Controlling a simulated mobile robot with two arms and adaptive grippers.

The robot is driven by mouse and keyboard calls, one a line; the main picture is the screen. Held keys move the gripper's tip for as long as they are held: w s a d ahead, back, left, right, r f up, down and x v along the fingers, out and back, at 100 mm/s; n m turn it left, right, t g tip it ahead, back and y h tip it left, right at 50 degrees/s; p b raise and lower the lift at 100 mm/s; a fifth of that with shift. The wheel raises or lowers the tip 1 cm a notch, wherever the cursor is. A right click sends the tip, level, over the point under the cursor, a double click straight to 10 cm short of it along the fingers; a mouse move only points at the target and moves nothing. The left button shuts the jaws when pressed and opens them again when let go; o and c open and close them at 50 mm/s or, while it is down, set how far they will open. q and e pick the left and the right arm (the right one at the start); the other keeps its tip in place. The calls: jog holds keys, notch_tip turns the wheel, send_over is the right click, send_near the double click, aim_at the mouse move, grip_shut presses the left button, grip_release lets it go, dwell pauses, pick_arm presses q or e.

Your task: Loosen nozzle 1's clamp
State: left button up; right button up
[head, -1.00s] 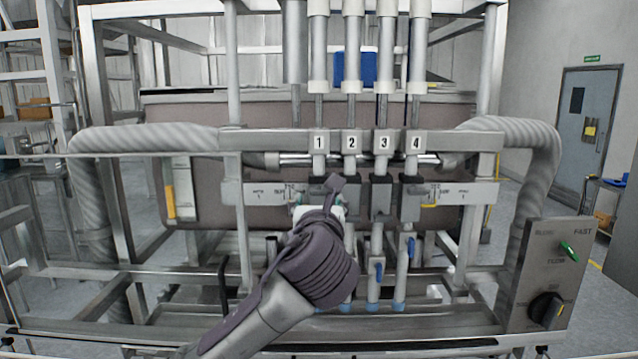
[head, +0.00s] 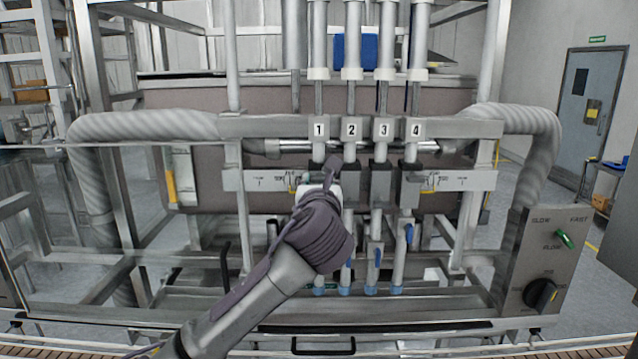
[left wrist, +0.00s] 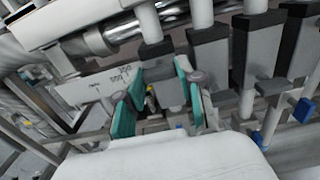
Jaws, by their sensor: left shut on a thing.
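Nozzle 1 (head: 319,152) is the leftmost of the numbered upright nozzles, under the plate marked 1 (head: 319,129). My left gripper (head: 318,180) is in front of nozzle 1 at the height of the clamp blocks and hides most of its clamp in the head view. In the left wrist view, the grey clamp block (left wrist: 162,72) of nozzle 1 shows just beyond the teal finger pads of my left gripper (left wrist: 160,100). The fingers are shut on the clamp's knob, which is mostly hidden between them. My right gripper is not in view.
Clamp blocks of nozzles 2 (head: 352,183), 3 (head: 381,183) and 4 (head: 409,186) stand close on the right. A scale rail (head: 262,179) runs at the left. Blue-handled valves (head: 409,233) hang below. A control box (head: 543,265) stands at the right.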

pick_arm(q)
jog(key=shift+c, duration=0.2)
jog(key=n+b, duration=0.1)
jog(key=n, duration=0.3)
jog(key=n+b, duration=0.1)
jog(key=n, duration=0.3)
jog(key=n+b, duration=0.2)
jog(key=n, duration=0.3)
jog(key=shift+n, duration=0.4)
jog(key=shift+n+b, duration=0.55)
jog(key=shift+n, duration=1.45)
jog(key=o, duration=1.2)
jog(key=shift+c, duration=0.2)
